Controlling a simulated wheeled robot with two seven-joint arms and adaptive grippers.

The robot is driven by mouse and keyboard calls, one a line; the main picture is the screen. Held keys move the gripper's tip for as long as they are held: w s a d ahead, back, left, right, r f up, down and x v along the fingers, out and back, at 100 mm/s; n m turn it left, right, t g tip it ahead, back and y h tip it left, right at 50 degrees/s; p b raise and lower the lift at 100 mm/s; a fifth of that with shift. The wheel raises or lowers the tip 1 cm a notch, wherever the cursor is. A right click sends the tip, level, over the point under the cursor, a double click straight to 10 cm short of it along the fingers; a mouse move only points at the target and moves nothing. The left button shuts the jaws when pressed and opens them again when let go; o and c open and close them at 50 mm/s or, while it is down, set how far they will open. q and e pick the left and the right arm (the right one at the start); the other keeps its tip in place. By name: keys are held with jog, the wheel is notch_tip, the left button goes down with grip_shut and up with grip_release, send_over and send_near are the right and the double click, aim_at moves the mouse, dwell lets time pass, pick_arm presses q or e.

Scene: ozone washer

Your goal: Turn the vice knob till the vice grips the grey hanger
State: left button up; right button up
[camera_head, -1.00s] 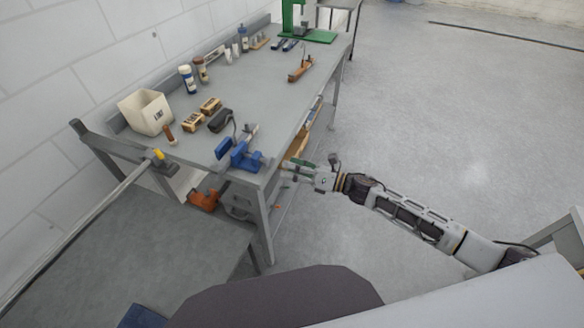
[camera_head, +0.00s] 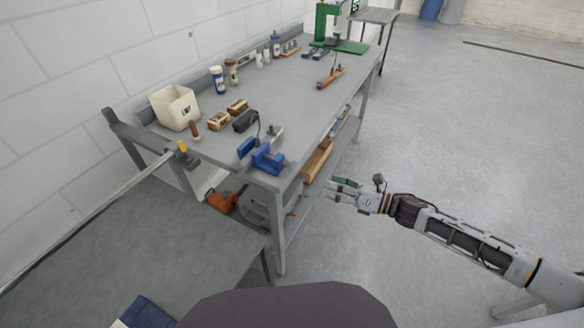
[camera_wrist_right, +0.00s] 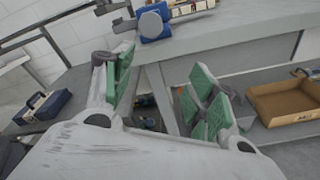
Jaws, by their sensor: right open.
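The blue vice (camera_head: 265,158) sits at the near right corner of the grey workbench. In the right wrist view the vice (camera_wrist_right: 154,24) is at the top, with a round grey face towards me that may be its knob (camera_wrist_right: 150,25). A small grey piece (camera_head: 276,132) stands up at the vice; I cannot tell whether it is the hanger or whether the jaws touch it. My right gripper (camera_head: 342,188) is open and empty, right of the vice and apart from it. Its green-padded fingers (camera_wrist_right: 163,90) are spread in the wrist view. My left gripper is out of view.
The workbench (camera_head: 290,95) holds a white bin (camera_head: 175,107), brushes (camera_head: 219,121), bottles and a green press (camera_head: 338,30). A brown tray (camera_head: 316,160) lies on the lower shelf. A second grey table (camera_head: 150,235) stands at near left. The floor at right is clear.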

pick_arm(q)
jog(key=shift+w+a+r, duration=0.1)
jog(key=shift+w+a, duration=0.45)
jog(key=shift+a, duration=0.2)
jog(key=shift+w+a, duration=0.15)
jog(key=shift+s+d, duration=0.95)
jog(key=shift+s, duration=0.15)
pick_arm(e)
jog(key=r+n, duration=0.1)
jog(key=n, duration=0.1)
jog(key=r+n, duration=0.1)
jog(key=n, duration=0.1)
jog(key=a+r+n, duration=0.1)
jog(key=n, duration=0.1)
jog(key=shift+s+r+t+y, duration=0.1)
jog(key=shift+s+t+y, duration=0.1)
jog(key=shift+t+y, duration=0.2)
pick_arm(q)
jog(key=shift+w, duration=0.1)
